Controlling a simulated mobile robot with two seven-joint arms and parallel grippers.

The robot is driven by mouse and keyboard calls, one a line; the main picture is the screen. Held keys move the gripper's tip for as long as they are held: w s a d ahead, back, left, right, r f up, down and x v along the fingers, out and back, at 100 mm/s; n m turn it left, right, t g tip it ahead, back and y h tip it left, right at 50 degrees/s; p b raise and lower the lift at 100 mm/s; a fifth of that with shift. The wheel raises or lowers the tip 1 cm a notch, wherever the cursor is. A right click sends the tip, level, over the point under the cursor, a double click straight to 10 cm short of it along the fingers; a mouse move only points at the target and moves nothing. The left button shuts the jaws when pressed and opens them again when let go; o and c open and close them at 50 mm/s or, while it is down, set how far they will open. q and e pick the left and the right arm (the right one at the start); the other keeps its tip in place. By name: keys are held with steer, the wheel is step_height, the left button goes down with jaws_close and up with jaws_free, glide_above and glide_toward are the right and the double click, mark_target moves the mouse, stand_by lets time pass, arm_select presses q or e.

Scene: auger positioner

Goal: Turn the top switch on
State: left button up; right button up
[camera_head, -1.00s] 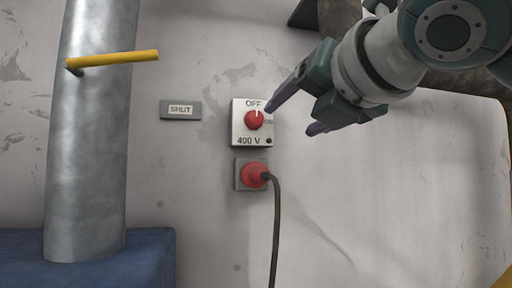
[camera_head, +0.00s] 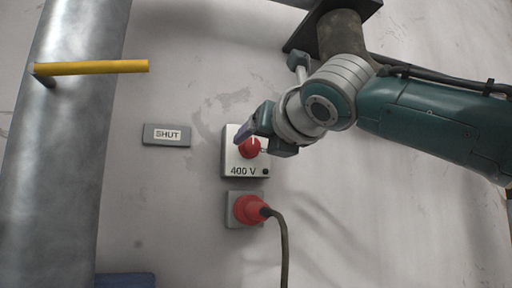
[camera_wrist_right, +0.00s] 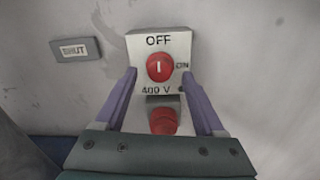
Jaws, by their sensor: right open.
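The top switch is a red round knob (camera_head: 249,148) on a white plate (camera_head: 232,165) marked "400 V". In the right wrist view the knob (camera_wrist_right: 160,67) has its white mark upright, pointing at OFF; ON is printed at its right. My right gripper (camera_head: 258,143) is open at the switch, covering the plate's upper part in the head view. In the right wrist view its two purple fingers (camera_wrist_right: 159,76) appear on either side of the knob, with nothing held. I cannot tell whether the fingertips reach around the knob or stop short of it. My left gripper is not in view.
Below the switch, a red plug (camera_head: 248,209) with a dark cable sits in a grey socket. A grey "SHUT" label (camera_head: 166,134) is on the wall to the left. A metal pipe (camera_head: 62,150) with a yellow handle (camera_head: 92,67) stands farther left.

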steer(key=shift+w+a, duration=0.25)
steer(key=shift+w, duration=0.4)
jaws_close()
